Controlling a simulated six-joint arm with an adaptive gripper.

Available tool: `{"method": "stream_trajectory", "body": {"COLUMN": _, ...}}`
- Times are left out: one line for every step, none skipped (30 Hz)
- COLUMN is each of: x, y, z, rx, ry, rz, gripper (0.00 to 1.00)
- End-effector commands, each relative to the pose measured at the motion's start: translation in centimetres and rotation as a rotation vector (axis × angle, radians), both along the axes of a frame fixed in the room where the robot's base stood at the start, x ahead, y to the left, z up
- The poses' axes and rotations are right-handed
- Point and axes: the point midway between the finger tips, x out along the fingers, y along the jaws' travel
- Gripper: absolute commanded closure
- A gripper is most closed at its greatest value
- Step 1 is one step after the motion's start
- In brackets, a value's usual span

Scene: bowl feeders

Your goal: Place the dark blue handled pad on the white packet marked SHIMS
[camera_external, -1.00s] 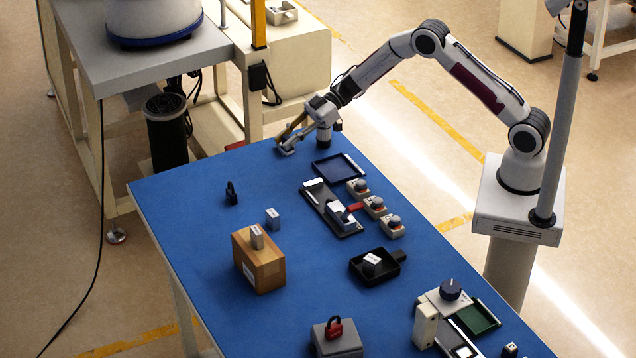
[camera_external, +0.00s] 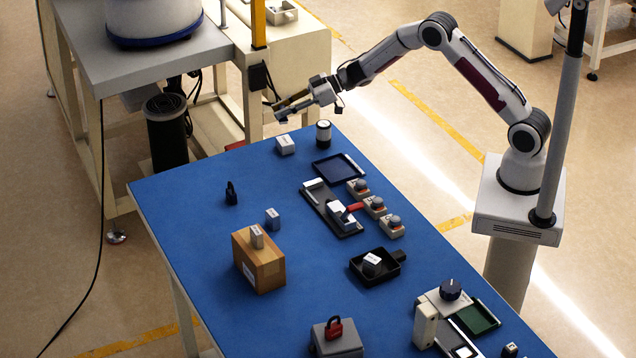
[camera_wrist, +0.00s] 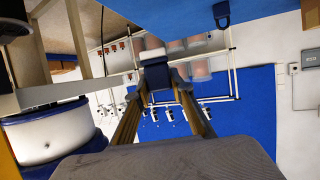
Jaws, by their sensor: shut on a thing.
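My gripper (camera_external: 283,112) is raised above the far end of the blue table and shut on a small dark blue and white piece, which I take to be the handled pad (camera_wrist: 157,77). In the wrist view the piece sits between my fingertips, white on one part and dark blue on the other. A white block-shaped packet (camera_external: 285,145) lies on the table below my gripper, apart from the held piece. Its marking is too small to read, so I cannot tell whether it says SHIMS.
A black and white cylinder (camera_external: 323,134) stands right of the packet. The blue table (camera_external: 185,205) is clear around the padlock.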

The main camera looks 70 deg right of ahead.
Motion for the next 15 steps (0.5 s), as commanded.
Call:
{"method": "stream_trajectory", "body": {"x": 0.2, "y": -1.0, "z": 0.3, "rx": 0.001, "ry": 0.001, "rz": -0.033, "gripper": 0.99}}
{"method": "stream_trajectory", "body": {"x": 0.3, "y": -1.5, "z": 0.4, "rx": 0.002, "ry": 0.002, "rz": -0.051, "gripper": 0.99}}
{"method": "stream_trajectory", "body": {"x": 0.5, "y": -2.1, "z": 0.6, "rx": 0.002, "ry": 0.003, "rz": -0.071, "gripper": 0.99}}
{"method": "stream_trajectory", "body": {"x": 0.5, "y": -2.5, "z": 0.6, "rx": 0.003, "ry": 0.004, "rz": -0.084, "gripper": 0.99}}
{"method": "stream_trajectory", "body": {"x": 0.6, "y": -2.8, "z": 0.7, "rx": 0.004, "ry": 0.005, "rz": -0.095, "gripper": 0.99}}
{"method": "stream_trajectory", "body": {"x": 0.6, "y": -3.1, "z": 0.8, "rx": 0.004, "ry": 0.006, "rz": -0.105, "gripper": 0.99}}
{"method": "stream_trajectory", "body": {"x": 0.7, "y": -3.3, "z": 0.8, "rx": 0.005, "ry": 0.006, "rz": -0.111, "gripper": 0.99}}
{"method": "stream_trajectory", "body": {"x": 0.7, "y": -3.4, "z": 0.8, "rx": 0.006, "ry": 0.007, "rz": -0.116, "gripper": 0.99}}
{"method": "stream_trajectory", "body": {"x": 0.7, "y": -3.5, "z": 0.8, "rx": 0.006, "ry": 0.008, "rz": -0.12, "gripper": 0.99}}
{"method": "stream_trajectory", "body": {"x": 0.7, "y": -3.6, "z": 0.8, "rx": 0.006, "ry": 0.008, "rz": -0.121, "gripper": 0.99}}
{"method": "stream_trajectory", "body": {"x": 0.7, "y": -3.6, "z": 0.8, "rx": 0.007, "ry": 0.008, "rz": -0.122, "gripper": 0.99}}
{"method": "stream_trajectory", "body": {"x": 0.7, "y": -3.6, "z": 0.8, "rx": 0.007, "ry": 0.008, "rz": -0.122, "gripper": 0.99}}
{"method": "stream_trajectory", "body": {"x": 0.7, "y": -3.6, "z": 0.8, "rx": 0.006, "ry": 0.008, "rz": -0.121, "gripper": 0.99}}
{"method": "stream_trajectory", "body": {"x": 0.7, "y": -3.6, "z": 0.8, "rx": 0.006, "ry": 0.008, "rz": -0.121, "gripper": 0.99}}
{"method": "stream_trajectory", "body": {"x": 0.7, "y": -3.6, "z": 0.8, "rx": 0.006, "ry": 0.008, "rz": -0.12, "gripper": 0.99}}
